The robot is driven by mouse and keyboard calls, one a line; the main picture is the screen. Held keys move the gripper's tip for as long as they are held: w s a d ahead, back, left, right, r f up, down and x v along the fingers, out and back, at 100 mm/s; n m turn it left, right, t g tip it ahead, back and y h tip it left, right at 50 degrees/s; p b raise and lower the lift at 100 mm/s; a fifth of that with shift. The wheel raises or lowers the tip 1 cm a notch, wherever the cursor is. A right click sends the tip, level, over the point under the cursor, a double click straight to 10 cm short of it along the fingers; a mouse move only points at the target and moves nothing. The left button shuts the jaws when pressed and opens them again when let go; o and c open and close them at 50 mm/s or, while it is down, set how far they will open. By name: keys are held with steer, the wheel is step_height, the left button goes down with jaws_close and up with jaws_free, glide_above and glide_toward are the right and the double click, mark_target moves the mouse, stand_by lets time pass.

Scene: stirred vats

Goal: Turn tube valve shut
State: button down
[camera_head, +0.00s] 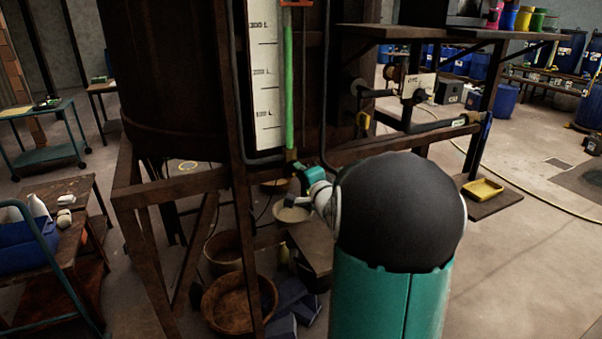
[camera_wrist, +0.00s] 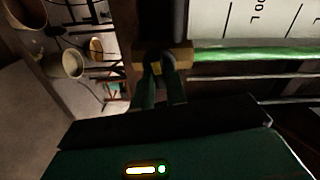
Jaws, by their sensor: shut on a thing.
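The sight tube (camera_head: 288,85), filled with green liquid, runs down the vat beside a white scale. The tube valve (camera_wrist: 181,57) is a brass body at the tube's lower end, with the green tube running off to the right in the wrist view. My gripper (camera_wrist: 160,72) is at the valve, its fingers shut on the dark valve handle. The handle is mostly hidden between the fingers, and its exact angle is hard to tell. In the head view my gripper (camera_head: 293,168) sits at the tube's bottom, partly hidden by my arm.
The rusty vat frame (camera_head: 180,184) surrounds the valve area. Bowls (camera_head: 240,300) stand below on the floor. Pipes with fittings (camera_head: 420,125) lie to the right, with a yellow tray (camera_head: 483,189) beyond. Open floor lies at the right.

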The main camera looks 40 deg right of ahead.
steer(key=shift+a+f+m, duration=0.1)
steer(key=shift+m, duration=0.9)
steer(key=c, duration=1.4)
jaws_free()
steer(key=shift+c, duration=0.2)
steer(key=v, duration=1.3)
steer(key=shift+s, duration=0.35)
steer(key=shift+a, duration=0.15)
